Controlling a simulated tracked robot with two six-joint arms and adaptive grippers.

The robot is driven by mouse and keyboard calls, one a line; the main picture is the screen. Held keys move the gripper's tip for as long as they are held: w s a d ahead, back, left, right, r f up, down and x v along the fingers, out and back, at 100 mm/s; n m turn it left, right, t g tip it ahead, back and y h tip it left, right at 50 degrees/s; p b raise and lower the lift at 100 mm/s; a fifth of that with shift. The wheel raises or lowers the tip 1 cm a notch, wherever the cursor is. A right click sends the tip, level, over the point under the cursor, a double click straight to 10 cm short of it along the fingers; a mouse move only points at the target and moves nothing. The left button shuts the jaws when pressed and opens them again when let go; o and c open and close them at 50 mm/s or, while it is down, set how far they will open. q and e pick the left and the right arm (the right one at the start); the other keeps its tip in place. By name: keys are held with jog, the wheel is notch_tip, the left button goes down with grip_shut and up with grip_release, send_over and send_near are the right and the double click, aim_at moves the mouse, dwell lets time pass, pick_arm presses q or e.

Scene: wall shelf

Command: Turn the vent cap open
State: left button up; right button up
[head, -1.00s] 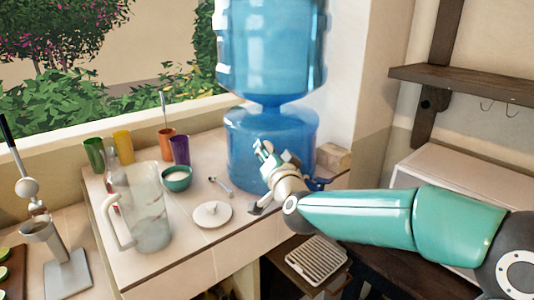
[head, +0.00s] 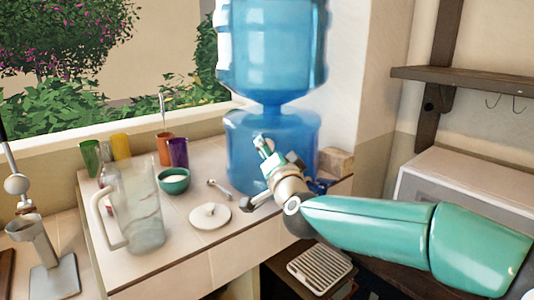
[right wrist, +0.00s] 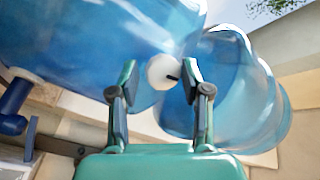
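The blue water dispenser (head: 245,150) has a large bottle (head: 270,50) on top of its lower tank. A white round vent cap (right wrist: 161,72) with a dark mark shows on the blue surface in the right wrist view. In the head view I cannot make out the cap. My right gripper (right wrist: 158,78) is open, its two fingers on either side of the cap in that view. The right fingertip looks very near the cap; I cannot tell whether it touches. In the head view the right gripper is in front of the lower tank. My left gripper is not in view.
A glass pitcher (head: 140,215), a white lid (head: 210,216), a teal bowl (head: 173,181), a spoon (head: 219,189) and several coloured cups stand on the counter left of the dispenser. A dark blue tap (right wrist: 14,105) shows at the left of the wrist view. A shelf (head: 465,85) is at right.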

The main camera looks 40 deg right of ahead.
jog(key=shift+o, duration=0.6)
jog(key=shift+s, duration=0.15)
jog(key=v, duration=1.1)
jog(key=shift+s+a+f, duration=0.15)
jog(key=shift+s+a, duration=0.05)
jog(key=shift+s, duration=0.15)
